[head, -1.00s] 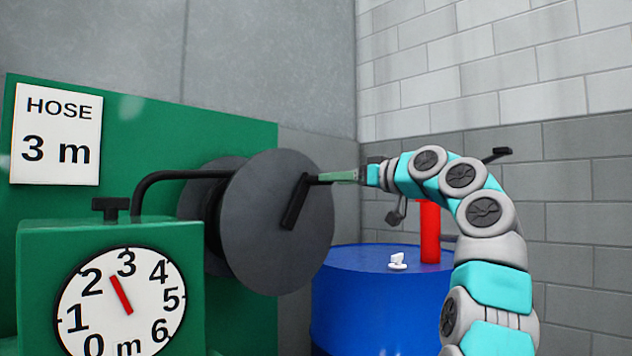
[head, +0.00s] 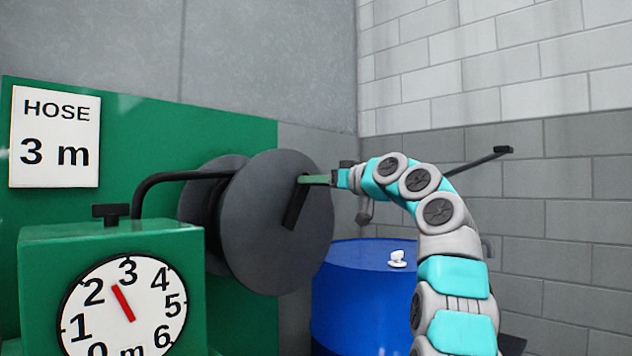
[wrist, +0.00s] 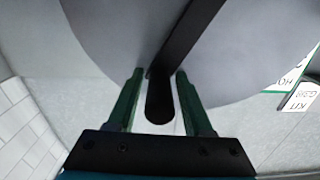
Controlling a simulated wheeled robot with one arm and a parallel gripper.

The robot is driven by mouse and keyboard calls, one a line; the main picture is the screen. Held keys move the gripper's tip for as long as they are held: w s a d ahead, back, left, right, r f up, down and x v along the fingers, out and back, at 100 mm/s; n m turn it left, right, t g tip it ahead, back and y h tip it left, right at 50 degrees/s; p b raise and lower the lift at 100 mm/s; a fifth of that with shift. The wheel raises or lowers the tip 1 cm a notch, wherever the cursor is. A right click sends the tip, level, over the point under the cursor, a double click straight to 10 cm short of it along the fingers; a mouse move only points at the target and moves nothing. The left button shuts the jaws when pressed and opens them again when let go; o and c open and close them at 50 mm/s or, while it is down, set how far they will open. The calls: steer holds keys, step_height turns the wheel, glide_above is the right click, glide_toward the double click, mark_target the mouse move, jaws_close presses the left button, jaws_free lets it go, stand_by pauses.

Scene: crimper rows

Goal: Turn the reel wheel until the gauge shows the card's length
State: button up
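The grey reel wheel (head: 265,240) stands in front of the green panel. Its black crank (head: 295,210) slants from upper right to lower left on the wheel's face. My gripper (head: 316,180) is at the crank's upper end. In the wrist view, the green fingers of my gripper (wrist: 160,95) are open on either side of the crank's rounded black end (wrist: 160,105), with gaps showing on both sides. The gauge (head: 150,310) has a red needle (head: 122,302) pointing between 2 and 3. The white card (head: 55,170) reads HOSE 3 m.
A blue drum (head: 350,300) stands right of the wheel with a small white object (head: 397,259) on top. A black bar (head: 480,160) juts out behind my arm. A black pipe (head: 165,177) runs from the gauge box to the reel.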

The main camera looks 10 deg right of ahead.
mark_target(315, 196)
jaws_close()
stand_by(0.5)
steer(key=f+m, duration=0.1)
steer(key=w+d+m, duration=0.1)
steer(key=d+f+m+p, duration=0.1)
steer(key=m, duration=0.1)
steer(key=shift+w+d+f, duration=0.2)
steer(key=shift+w+f, duration=0.1)
steer(key=shift+w, duration=0.1)
steer(key=shift+w+d+f+m, duration=0.15)
steer(key=shift+d+f+m, duration=0.05)
steer(key=shift+f+m, duration=0.2)
steer(key=shift+w+d+f+m, duration=0.15)
steer(key=shift+d+f+m, duration=0.05)
steer(key=shift+f+m, duration=0.2)
steer(key=shift+o, duration=1.6)
jaws_free()
steer(key=shift+o, duration=0.3)
steer(key=shift+r, duration=0.1)
steer(key=shift+s, duration=0.1)
